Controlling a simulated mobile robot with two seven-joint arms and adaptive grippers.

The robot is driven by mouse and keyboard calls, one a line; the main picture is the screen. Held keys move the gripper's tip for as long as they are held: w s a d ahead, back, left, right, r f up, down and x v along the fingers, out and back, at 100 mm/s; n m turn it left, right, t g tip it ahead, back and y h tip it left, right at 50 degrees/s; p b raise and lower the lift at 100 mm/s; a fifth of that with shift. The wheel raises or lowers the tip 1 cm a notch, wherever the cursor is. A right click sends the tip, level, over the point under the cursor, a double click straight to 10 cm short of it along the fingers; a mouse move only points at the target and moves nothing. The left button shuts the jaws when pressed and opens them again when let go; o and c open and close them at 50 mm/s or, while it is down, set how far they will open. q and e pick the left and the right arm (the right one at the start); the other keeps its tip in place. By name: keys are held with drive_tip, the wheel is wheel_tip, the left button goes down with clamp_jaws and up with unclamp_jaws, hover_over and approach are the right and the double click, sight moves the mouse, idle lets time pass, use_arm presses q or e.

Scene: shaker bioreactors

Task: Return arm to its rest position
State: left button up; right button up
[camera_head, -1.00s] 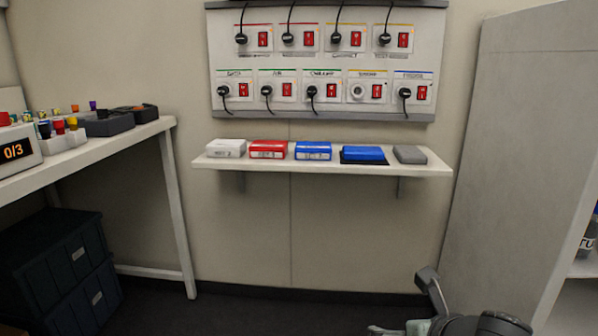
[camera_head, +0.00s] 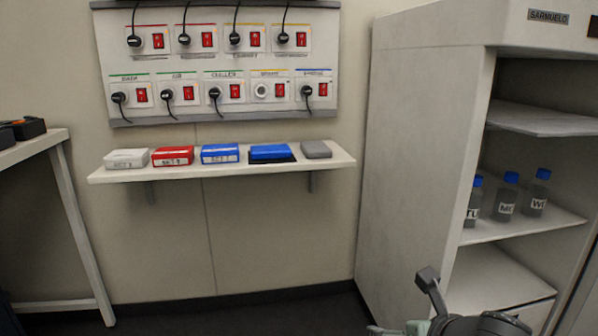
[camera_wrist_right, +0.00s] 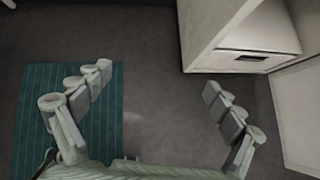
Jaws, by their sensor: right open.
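My right arm shows at the bottom right of the head view, with part of the right gripper (camera_head: 428,290) at the lower edge. In the right wrist view the right gripper (camera_wrist_right: 156,85) has its two fingers spread wide apart. Nothing is between them, only the dark floor (camera_wrist_right: 155,40) below. My left arm and left gripper are not in view.
A wall shelf (camera_head: 225,172) holds several small boxes under a socket panel (camera_head: 220,120). A tall cabinet (camera_head: 415,170) with open shelves and blue-capped bottles (camera_head: 507,193) stands at right. A table (camera_head: 70,190) is at left. A teal mat (camera_wrist_right: 35,100) lies on the floor.

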wheel_tip(320, 180, down, 10)
drive_tip(key=s+m+g+p, duration=0.2)
drive_tip(key=m+p, duration=0.2)
drive_tip(key=m, duration=1.4)
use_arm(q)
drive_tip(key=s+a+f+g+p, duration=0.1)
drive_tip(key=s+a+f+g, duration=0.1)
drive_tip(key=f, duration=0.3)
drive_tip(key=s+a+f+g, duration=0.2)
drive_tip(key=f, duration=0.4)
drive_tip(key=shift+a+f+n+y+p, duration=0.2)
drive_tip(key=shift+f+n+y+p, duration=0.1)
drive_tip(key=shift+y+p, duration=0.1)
use_arm(e)
drive_tip(key=s+d+f+m+g, duration=0.1)
drive_tip(key=s+d+f+m, duration=0.3)
drive_tip(key=s+f+m, duration=0.3)
drive_tip(key=s+d+f+m+g+h, duration=0.1)
drive_tip(key=s+d+f+m+g, duration=0.1)
drive_tip(key=s+d+f+m, duration=0.2)
wheel_tip(320, 180, down, 3)
drive_tip(key=s+m, duration=0.2)
drive_tip(key=m, duration=0.2)
drive_tip(key=shift+s+g, duration=0.3)
drive_tip(key=shift+s, duration=0.1)
drive_tip(key=shift+d, duration=0.1)
